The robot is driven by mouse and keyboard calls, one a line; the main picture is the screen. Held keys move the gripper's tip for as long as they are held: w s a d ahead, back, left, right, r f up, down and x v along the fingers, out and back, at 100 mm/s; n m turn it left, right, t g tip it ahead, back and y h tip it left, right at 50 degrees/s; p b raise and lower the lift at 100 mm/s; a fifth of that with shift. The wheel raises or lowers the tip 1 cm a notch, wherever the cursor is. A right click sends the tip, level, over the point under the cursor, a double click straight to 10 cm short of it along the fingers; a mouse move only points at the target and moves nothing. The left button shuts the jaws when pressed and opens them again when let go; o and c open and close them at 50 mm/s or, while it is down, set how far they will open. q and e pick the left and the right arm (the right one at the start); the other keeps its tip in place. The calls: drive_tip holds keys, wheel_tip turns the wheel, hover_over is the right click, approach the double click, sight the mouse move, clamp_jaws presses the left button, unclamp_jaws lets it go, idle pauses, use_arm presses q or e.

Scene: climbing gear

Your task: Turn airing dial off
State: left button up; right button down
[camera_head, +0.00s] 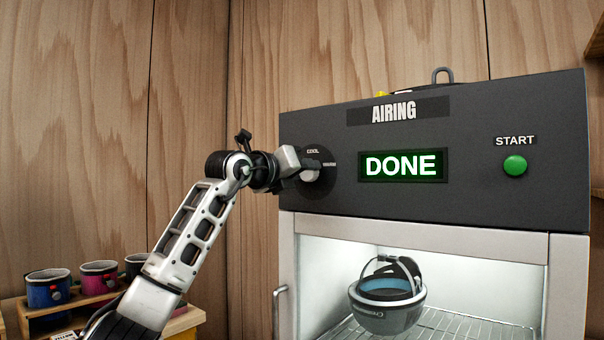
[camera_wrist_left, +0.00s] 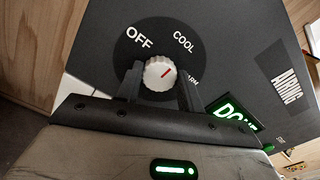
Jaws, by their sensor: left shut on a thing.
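The airing dial is a white ribbed knob (camera_wrist_left: 158,74) on a dark round plate marked OFF, COOL and WARM. In the head view the knob (camera_head: 309,175) is partly hidden by my left gripper (camera_head: 312,165). In the wrist view the two fingers of my left gripper (camera_wrist_left: 159,88) stand on either side of the knob, shut on it. My right gripper is not in view.
The dark airing cabinet (camera_head: 464,200) has a lit DONE display (camera_head: 403,166) and a green START button (camera_head: 515,165). A grey helmet (camera_head: 387,312) sits on the wire rack inside. Several coloured pouches (camera_head: 48,288) stand in a wooden rack at the lower left.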

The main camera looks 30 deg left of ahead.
use_arm(q)
drive_tip(key=n, duration=0.3)
drive_tip(key=shift+f+n, duration=0.1)
drive_tip(key=shift+n, duration=0.3)
drive_tip(key=n, duration=0.3)
drive_tip(key=shift+n, duration=0.3)
drive_tip(key=n, duration=0.4)
drive_tip(key=shift+f+n, duration=0.1)
drive_tip(key=shift+n, duration=1.3)
drive_tip(key=o, duration=1)
